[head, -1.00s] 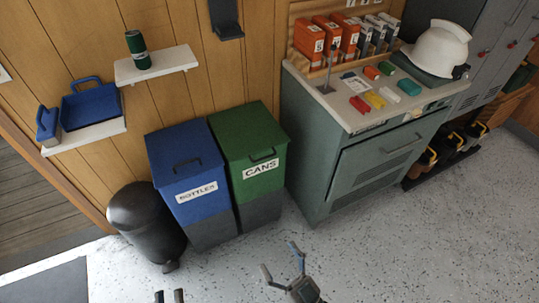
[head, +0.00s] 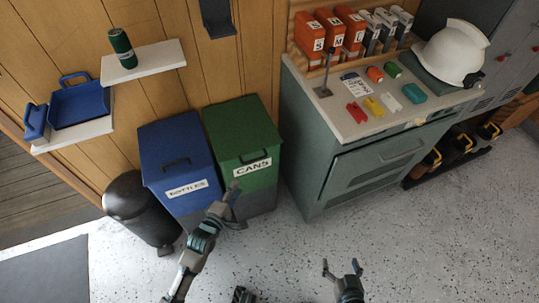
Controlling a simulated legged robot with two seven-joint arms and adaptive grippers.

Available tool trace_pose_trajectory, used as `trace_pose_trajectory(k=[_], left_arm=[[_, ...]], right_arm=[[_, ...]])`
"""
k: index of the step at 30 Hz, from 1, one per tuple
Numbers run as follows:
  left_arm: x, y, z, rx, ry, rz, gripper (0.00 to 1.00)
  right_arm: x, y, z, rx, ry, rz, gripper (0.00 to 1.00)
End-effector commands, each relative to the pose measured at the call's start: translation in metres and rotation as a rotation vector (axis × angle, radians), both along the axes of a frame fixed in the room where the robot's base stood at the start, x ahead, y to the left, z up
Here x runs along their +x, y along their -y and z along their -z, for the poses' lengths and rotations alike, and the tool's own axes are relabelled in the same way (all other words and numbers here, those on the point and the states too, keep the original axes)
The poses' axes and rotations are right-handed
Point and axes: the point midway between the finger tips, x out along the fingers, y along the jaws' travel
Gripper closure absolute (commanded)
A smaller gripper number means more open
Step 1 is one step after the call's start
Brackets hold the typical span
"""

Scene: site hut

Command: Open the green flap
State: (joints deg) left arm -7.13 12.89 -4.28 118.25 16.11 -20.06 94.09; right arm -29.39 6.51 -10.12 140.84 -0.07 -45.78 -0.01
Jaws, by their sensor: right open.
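The green flap (head: 243,130) is the lid of the bin labelled CANS (head: 259,187). It is down, with a dark handle (head: 255,158) near its front edge. My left gripper (head: 238,206) is in front of the CANS bin, below its label in the picture. Its fingers look spread and nothing shows between them. Whether it touches the bin I cannot tell. My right gripper (head: 341,267) is open and empty above the floor, to the right of the bin.
The blue BOTTLES bin (head: 183,178) stands close beside the green one, its lid down. A black pedal bin (head: 138,207) is further left. The cabinet (head: 340,165) is to the right. A shelf (head: 157,60) with a green can (head: 121,47) is above. The floor in front is clear.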

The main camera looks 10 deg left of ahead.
Motion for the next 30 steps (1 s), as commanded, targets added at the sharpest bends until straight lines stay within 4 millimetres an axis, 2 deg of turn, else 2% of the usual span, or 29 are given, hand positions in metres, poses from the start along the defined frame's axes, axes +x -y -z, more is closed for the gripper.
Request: trace_pose_trajectory(k=[5,12,18,24,30], left_arm=[[0.034,0.008,0.008,0.003,0.002,0.0,0.63],[0.09,0.019,0.018,0.004,0.001,0.002,0.63],[0.131,0.027,0.024,0.005,0.001,0.001,0.63],[0.153,0.032,0.026,0.004,0.001,0.002,0.63],[0.158,0.034,0.024,0.004,0.004,0.001,0.63]], right_arm=[[0.016,-0.006,-0.011,0.036,0.125,-0.005,0.13],[0.036,-0.019,-0.045,0.106,0.383,-0.012,0.13],[0.043,-0.024,-0.076,0.165,0.592,-0.015,0.13],[0.042,-0.026,-0.096,0.203,0.721,-0.015,0.13],[0.041,-0.026,-0.103,0.214,0.757,-0.015,0.13]])
